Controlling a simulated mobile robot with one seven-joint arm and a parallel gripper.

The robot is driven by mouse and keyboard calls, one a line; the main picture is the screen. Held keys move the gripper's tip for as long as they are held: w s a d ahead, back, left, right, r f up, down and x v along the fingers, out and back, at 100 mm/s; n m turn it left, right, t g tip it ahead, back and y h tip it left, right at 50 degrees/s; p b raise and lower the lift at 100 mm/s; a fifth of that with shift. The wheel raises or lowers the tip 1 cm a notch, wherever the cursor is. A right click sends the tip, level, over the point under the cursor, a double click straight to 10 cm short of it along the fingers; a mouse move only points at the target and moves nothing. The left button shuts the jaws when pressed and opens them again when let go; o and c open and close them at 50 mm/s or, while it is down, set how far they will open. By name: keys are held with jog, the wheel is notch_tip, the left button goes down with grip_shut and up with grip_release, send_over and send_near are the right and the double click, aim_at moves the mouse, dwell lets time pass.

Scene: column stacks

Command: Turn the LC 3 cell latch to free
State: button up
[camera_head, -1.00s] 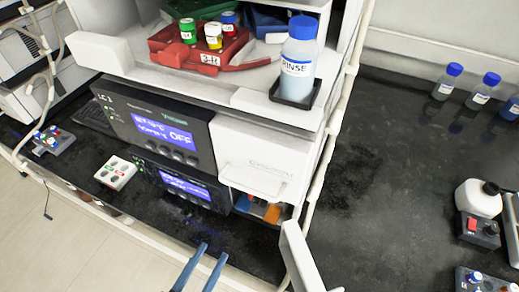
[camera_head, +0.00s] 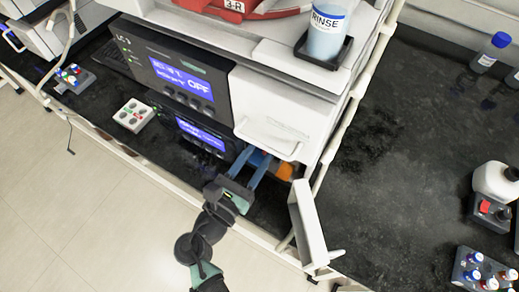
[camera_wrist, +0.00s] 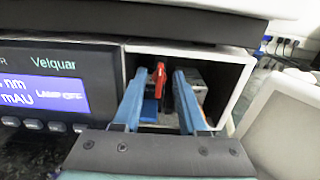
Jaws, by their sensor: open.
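The LC 3 stack (camera_head: 125,58) has an open lower compartment at its right (camera_wrist: 224,100). Inside it, the wrist view shows an upright red lever (camera_wrist: 160,73), which looks like the cell latch, with a blue part (camera_wrist: 150,108) below it. My gripper (camera_head: 257,158) reaches into the compartment opening from the front. In the wrist view my blue fingers (camera_wrist: 159,80) are open, one on each side of the red lever, with gaps visible. I cannot tell how deep the tips are relative to the lever. In the head view the lever is hidden.
The compartment's white door (camera_head: 308,222) stands swung open at the right, close to my arm. A white drawer front (camera_head: 272,115) is directly above the opening. A RINSE bottle (camera_head: 326,35) stands on top. A small button box (camera_head: 133,115) lies at left on the black bench.

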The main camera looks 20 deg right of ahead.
jog(key=shift+w+d, duration=0.25)
jog(key=shift+d, duration=0.05)
grip_shut()
